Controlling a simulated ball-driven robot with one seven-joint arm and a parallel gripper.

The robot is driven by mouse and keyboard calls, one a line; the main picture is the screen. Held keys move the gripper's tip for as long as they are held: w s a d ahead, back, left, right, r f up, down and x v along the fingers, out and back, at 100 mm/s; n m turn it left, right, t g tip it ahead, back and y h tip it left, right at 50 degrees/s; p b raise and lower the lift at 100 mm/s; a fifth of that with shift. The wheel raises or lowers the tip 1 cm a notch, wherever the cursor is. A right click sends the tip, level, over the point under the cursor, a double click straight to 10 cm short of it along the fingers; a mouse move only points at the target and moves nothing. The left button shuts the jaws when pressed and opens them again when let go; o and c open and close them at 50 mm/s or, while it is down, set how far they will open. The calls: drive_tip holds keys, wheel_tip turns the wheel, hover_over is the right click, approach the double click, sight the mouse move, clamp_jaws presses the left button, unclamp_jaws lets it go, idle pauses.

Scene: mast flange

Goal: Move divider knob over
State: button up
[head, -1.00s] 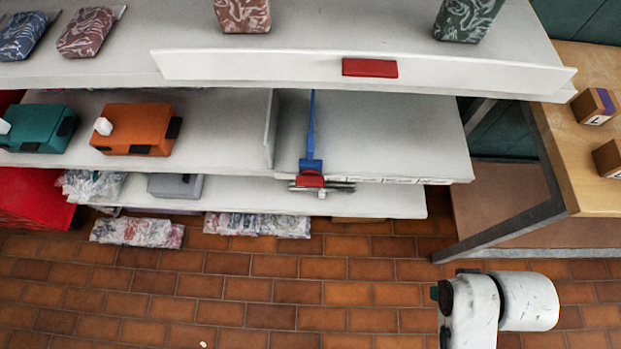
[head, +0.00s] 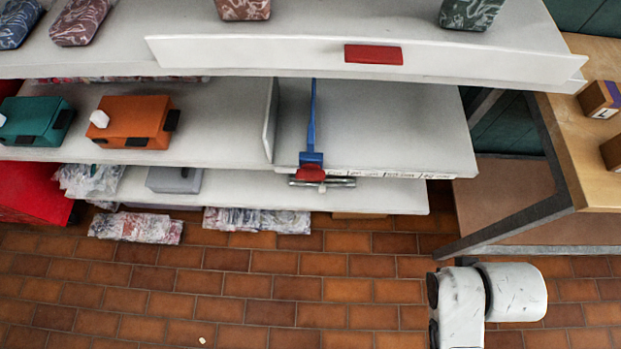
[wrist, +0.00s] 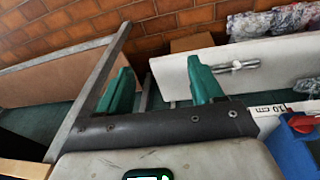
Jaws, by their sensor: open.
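A blue divider (head: 312,125) lies front to back on the middle shelf, with its blue front bracket at the shelf's front edge. Its red knob (head: 311,173) sits at the bottom of that bracket. In the wrist view the blue divider part (wrist: 292,152) and the red knob (wrist: 300,122) are at the right edge, partly cut off. My gripper (wrist: 162,82) is open and empty, its two green fingers apart. The knob is to the right of the fingers, outside them. In the head view only my white arm shows at lower right; the gripper is not visible there.
A white upright panel (head: 270,120) stands left of the divider; shelf to its right is empty. A scale strip (head: 405,175) runs along the front edge. A metal handle (head: 340,182) is just below. A grey-framed table (head: 520,225) stands right. An orange box (head: 128,122) sits left.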

drive_tip(key=o, duration=0.4)
drive_tip(key=w+f+t+h+b, duration=0.1)
drive_tip(key=w+f+b, duration=0.1)
drive_tip(key=w+a+f+t+h+b, duration=0.1)
drive_tip(key=w+b, duration=0.1)
drive_tip(key=w+a+f+m+t+b, duration=0.1)
drive_tip(key=w+f+b, duration=0.1)
drive_tip(key=w+b, duration=0.1)
drive_tip(key=shift+f+h, duration=0.3)
drive_tip(key=shift+h, duration=0.1)
drive_tip(key=shift+o, duration=1)
drive_tip(key=w+a+f+t+h+b, duration=0.1)
drive_tip(key=w+a+t+b, duration=0.3)
drive_tip(key=b, duration=0.3)
drive_tip(key=shift+w+a+m, duration=0.3)
drive_tip(key=shift+w+a, duration=0.5)
drive_tip(key=shift+a, duration=0.05)
drive_tip(key=n+t+y+b, duration=0.2)
drive_tip(key=t+y+b, duration=0.3)
drive_tip(key=t+b, duration=0.55)
approach(310, 180)
drive_tip(key=shift+g, duration=0.55)
drive_tip(key=w, duration=0.6)
drive_tip(key=w+r+b, duration=0.1)
drive_tip(key=w, duration=0.2)
drive_tip(key=shift+w, duration=0.3)
drive_tip(key=shift+c, duration=0.2)
drive_tip(key=c, duration=1)
